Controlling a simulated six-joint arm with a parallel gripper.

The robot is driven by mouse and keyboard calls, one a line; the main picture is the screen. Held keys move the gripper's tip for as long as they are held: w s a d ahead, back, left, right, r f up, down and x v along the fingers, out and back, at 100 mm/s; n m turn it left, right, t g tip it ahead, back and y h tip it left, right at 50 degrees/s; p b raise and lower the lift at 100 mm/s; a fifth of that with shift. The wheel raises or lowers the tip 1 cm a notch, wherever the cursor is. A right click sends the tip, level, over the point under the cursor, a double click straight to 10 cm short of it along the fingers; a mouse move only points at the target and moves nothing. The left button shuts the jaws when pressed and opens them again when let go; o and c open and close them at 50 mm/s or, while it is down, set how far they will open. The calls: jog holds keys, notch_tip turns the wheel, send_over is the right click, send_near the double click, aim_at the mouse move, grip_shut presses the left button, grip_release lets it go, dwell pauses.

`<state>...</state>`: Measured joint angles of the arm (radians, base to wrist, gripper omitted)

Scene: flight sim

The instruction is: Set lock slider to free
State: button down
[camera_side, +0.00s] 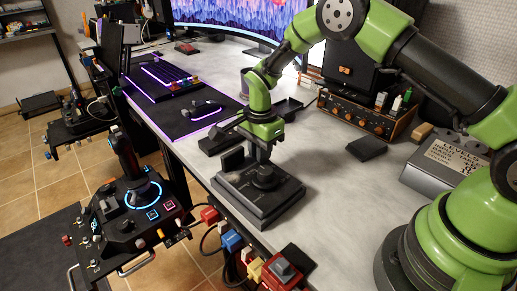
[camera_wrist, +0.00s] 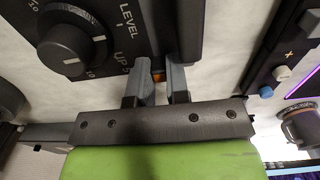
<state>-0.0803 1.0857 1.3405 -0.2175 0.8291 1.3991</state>
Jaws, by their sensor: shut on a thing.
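A dark control box (camera_side: 250,198) sits near the table's front edge. In the wrist view the same box (camera_wrist: 110,15) shows a round knob (camera_wrist: 72,45) and the words LEVEL and UP. A ridged dark slot (camera_wrist: 172,22) lies to the right of the knob, and I take it to hold the lock slider. My gripper (camera_side: 263,157) points down over the box. In the wrist view my gripper's fingers (camera_wrist: 163,72) reach to the slot, shut on a small part there. The fingers mostly hide that part, and no lock or free marking is readable.
A joystick console (camera_side: 135,205) stands left of the table. Coloured switch boxes (camera_side: 232,241) hang along the front edge. A wooden-sided audio unit (camera_side: 362,115) stands at the back right.

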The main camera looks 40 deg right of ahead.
jog(key=c, duration=1.1)
grip_release()
notch_tip(320, 180, up, 10)
jog(key=shift+f, duration=0.1)
jog(key=shift+s, duration=0.1)
jog(key=s+r+n+t+y, duration=0.1)
jog(key=s+r+n+t, duration=0.15)
jog(key=s+r, duration=0.35)
jog(key=s+r+n+t, duration=0.1)
jog(key=s+r+n, duration=0.2)
jog(key=r, duration=0.5)
jog(key=s+r+n+t, duration=0.1)
jog(key=s+n, duration=0.1)
jog(key=s, duration=0.3)
jog(key=s+n+t, duration=0.1)
jog(key=s+n, duration=0.2)
jog(key=s, duration=0.2)
jog(key=s+r+n+t+y, duration=0.1)
jog(key=s+n, duration=0.2)
jog(key=s, duration=0.2)
jog(key=shift+s+d+r+t, duration=0.2)
jog(key=shift+s+r+t, duration=0.05)
jog(key=shift+r+t, duration=0.1)
